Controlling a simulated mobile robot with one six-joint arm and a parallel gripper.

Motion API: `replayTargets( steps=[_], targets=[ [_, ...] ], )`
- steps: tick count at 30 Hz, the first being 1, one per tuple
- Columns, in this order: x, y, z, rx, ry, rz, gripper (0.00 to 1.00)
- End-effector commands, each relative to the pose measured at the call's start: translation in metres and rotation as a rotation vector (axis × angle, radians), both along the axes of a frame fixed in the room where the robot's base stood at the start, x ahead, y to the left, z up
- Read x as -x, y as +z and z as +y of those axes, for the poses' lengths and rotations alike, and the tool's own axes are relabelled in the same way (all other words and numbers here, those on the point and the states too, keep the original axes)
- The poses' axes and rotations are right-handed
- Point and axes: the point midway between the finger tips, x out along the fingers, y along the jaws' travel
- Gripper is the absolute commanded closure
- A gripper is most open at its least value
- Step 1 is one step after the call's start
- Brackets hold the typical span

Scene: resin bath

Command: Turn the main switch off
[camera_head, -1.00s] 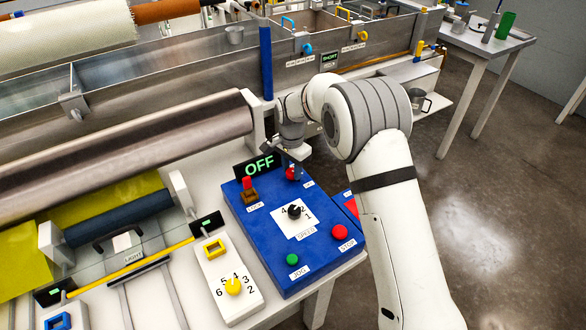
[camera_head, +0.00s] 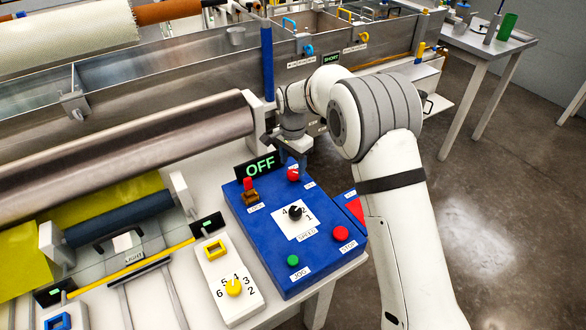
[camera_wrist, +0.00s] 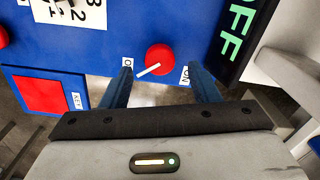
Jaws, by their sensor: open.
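The main switch is a round red knob (camera_head: 293,175) at the far end of the blue control panel (camera_head: 265,225). In the wrist view the red knob (camera_wrist: 159,57) has a white pointer slanting to the lower left, toward a partly hidden label starting with "O" and away from the "ON" label at its right. The display (camera_head: 260,167) reads OFF in green. My gripper (camera_head: 300,160) is just above and behind the knob. In the wrist view my gripper (camera_wrist: 160,78) is open, its fingers on either side of and apart from the knob. Nothing is held.
The panel also carries a red lever (camera_head: 248,185), a black speed dial (camera_head: 295,212), a green jog button (camera_head: 293,261) and a red stop button (camera_head: 341,233). A red square pad (camera_wrist: 39,95) lies beside it. A steel roller (camera_head: 130,150) and trough stand behind.

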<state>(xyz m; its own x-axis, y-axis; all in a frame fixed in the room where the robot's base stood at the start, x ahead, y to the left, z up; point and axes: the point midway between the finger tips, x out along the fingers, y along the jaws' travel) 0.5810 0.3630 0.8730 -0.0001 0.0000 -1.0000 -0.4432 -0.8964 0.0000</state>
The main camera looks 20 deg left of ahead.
Motion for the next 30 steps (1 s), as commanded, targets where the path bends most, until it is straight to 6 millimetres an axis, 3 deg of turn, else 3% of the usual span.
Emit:
replayTargets(
  steps=[3,9,26,30],
  targets=[
    [0.0,0.022,0.0,-0.002,0.0,-0.003,0.45],
    [0.0,0.043,0.0,0.0,0.0,0.0,0.45],
    [0.001,0.046,0.0,0.0,0.0,0.0,0.45],
    [0.002,0.069,-0.03,-0.008,0.02,-0.013,0.45]
  ],
)
